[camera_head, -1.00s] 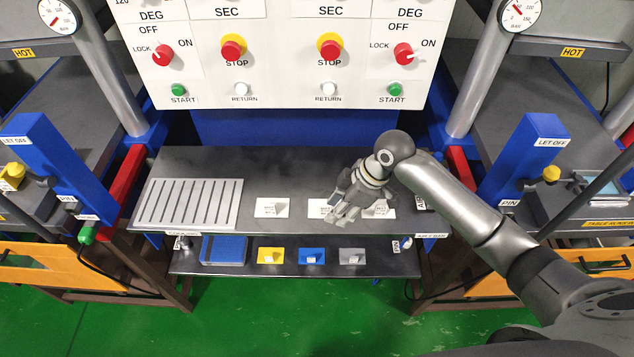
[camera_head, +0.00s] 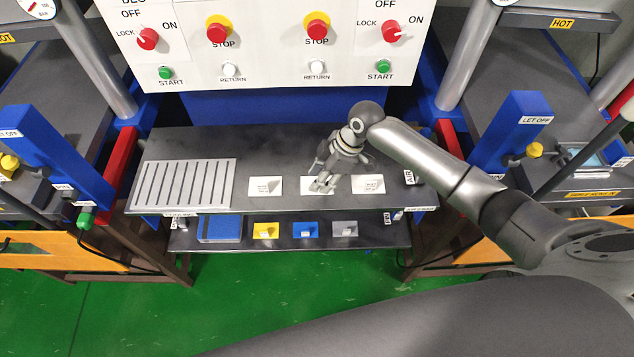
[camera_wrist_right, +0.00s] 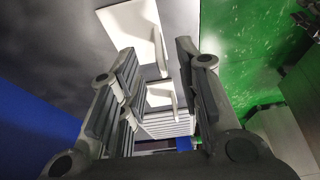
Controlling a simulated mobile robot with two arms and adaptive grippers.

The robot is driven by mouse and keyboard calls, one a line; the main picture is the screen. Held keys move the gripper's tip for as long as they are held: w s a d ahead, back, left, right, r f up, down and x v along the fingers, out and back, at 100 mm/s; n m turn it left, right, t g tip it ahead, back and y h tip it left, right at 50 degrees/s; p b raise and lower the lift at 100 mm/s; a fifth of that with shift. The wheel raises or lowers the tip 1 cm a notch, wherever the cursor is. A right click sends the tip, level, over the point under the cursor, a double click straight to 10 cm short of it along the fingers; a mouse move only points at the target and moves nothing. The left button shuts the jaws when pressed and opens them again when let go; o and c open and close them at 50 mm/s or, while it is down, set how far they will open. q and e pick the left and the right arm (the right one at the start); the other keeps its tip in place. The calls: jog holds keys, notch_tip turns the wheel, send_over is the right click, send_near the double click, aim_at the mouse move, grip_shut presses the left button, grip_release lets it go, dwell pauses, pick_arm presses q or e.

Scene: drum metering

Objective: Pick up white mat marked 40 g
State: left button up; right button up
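Three white mats with small upright tabs lie in a row on the dark upper shelf: a left mat (camera_head: 265,187), a middle mat (camera_head: 307,187) and a right mat (camera_head: 369,184). Their markings are too small to read, so I cannot tell which is 40 g. My right gripper (camera_head: 323,186) is over the middle mat and hides part of it. In the right wrist view, my right gripper (camera_wrist_right: 165,100) has its fingers apart with nothing held. A near white mat (camera_wrist_right: 135,35) and a farther one (camera_wrist_right: 160,94) show beyond the fingers. My left gripper is out of view.
A slotted grey plate (camera_head: 184,185) is on the left of the upper shelf (camera_head: 240,145). The lower shelf holds a blue tray (camera_head: 220,229) and yellow (camera_head: 264,231), blue (camera_head: 305,230) and grey (camera_head: 344,229) mats. The control panel (camera_head: 270,45) rises behind.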

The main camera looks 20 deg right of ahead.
jog(key=shift+x, duration=1.45)
jog(key=shift+s, duration=0.1)
grip_shut()
jog(key=shift+r, duration=0.15)
